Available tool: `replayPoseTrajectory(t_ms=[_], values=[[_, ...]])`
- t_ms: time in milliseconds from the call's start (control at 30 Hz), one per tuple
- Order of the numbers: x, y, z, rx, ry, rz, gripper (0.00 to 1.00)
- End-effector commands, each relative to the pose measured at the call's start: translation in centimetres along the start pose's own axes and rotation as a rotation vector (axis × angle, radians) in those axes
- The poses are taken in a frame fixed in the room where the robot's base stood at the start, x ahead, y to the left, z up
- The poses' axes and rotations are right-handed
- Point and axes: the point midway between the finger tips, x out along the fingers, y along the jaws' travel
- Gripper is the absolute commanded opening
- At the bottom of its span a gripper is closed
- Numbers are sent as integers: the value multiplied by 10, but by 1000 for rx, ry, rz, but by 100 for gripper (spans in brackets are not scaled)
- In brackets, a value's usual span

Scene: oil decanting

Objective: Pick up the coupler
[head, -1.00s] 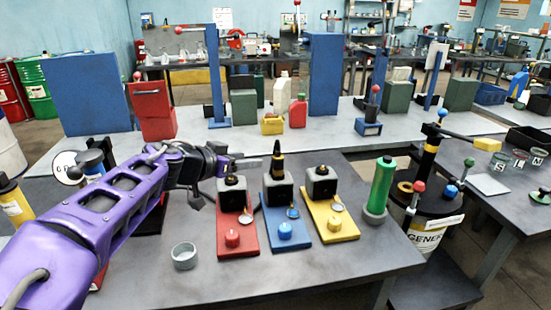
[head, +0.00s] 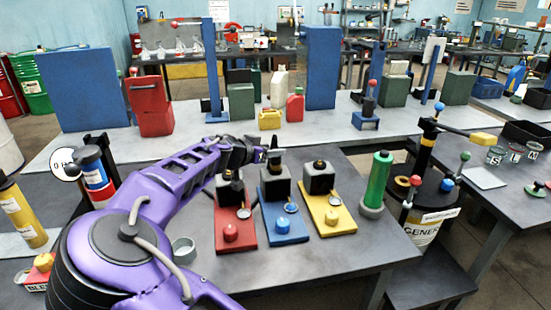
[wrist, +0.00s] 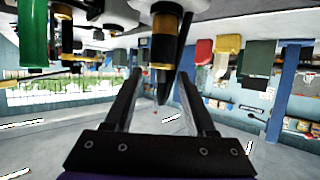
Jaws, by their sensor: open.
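The coupler, a black tapered piece with a brass band (wrist: 164,45), stands upright in the dark block on the blue base (head: 285,228). In the head view, its top (head: 274,158) shows beside my gripper (head: 262,153). In the wrist view, which is upside down, my gripper (wrist: 160,85) is open with its two fingers spread. The coupler's pointed end shows between the fingers, with a visible gap on both sides. No contact shows. Part of the coupler is hidden by my gripper in the head view.
A red base (head: 236,238) and a yellow base (head: 334,221) with similar dark blocks flank the blue one closely. A green cylinder (head: 378,178) stands to the right. The table's front is mostly clear.

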Motion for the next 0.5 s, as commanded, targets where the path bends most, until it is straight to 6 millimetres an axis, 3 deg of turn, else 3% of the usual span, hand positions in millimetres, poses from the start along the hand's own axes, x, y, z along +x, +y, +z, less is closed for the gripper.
replayPoseTrajectory(t_ms=[200, 467, 500], values=[[27, -2, -2, 0, 0, 0, 56], [30, -2, -2, 0, 0, -1, 56], [30, -2, -2, 0, 0, -1, 52]])
